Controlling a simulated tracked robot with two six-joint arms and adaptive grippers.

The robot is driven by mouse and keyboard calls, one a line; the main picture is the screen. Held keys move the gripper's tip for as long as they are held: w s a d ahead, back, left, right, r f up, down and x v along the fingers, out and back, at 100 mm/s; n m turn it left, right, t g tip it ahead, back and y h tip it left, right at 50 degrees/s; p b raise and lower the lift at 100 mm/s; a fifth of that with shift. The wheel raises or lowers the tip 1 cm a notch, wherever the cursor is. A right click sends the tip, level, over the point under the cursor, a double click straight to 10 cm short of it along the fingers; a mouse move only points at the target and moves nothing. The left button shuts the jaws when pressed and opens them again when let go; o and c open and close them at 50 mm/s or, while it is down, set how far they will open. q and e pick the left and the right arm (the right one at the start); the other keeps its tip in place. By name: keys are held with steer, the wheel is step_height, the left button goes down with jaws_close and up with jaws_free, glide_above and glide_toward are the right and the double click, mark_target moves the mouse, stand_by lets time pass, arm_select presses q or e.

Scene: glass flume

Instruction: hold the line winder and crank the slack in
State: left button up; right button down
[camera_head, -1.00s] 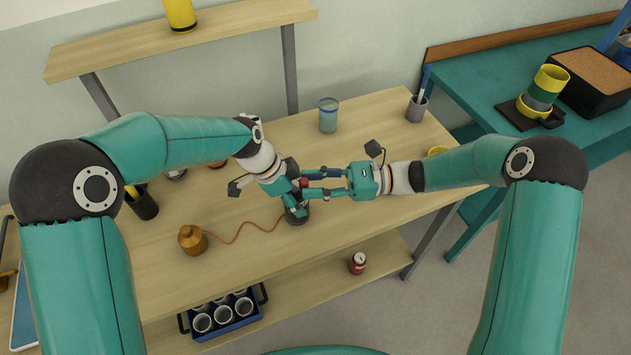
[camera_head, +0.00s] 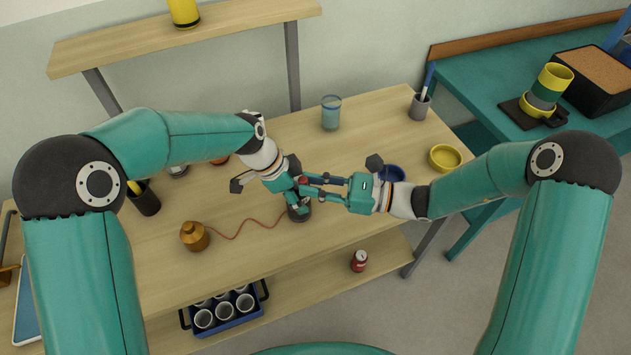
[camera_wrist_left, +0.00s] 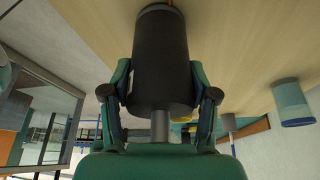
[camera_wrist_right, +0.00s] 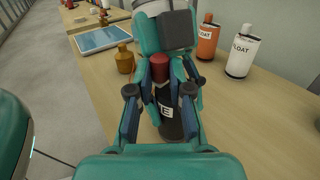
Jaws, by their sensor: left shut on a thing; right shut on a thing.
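The line winder (camera_head: 299,214) is a dark cylinder standing on the wooden table, mostly hidden by my grippers in the head view. My left gripper (camera_head: 296,199) is shut around its black body, seen close in the left wrist view (camera_wrist_left: 160,60). A red crank knob (camera_wrist_right: 160,68) sits at its top. My right gripper (camera_head: 306,184) reaches in from the right and is shut on that knob. An orange line (camera_head: 247,224) runs in loose curves across the table from the winder to a brass weight (camera_head: 194,236). The crank arm is hard to make out.
A blue-tinted glass (camera_head: 331,113) stands behind the grippers. A blue bowl (camera_head: 394,173) and a yellow bowl (camera_head: 445,157) lie near my right forearm. The table between weight and winder is clear except for the line.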

steer(key=c, duration=1)
jaws_free()
steer(key=shift+c, duration=0.2)
steer(key=shift+d, duration=0.1)
steer(key=v, duration=1.1)
steer(key=shift+d, duration=0.4)
steer(key=shift+s, duration=0.1)
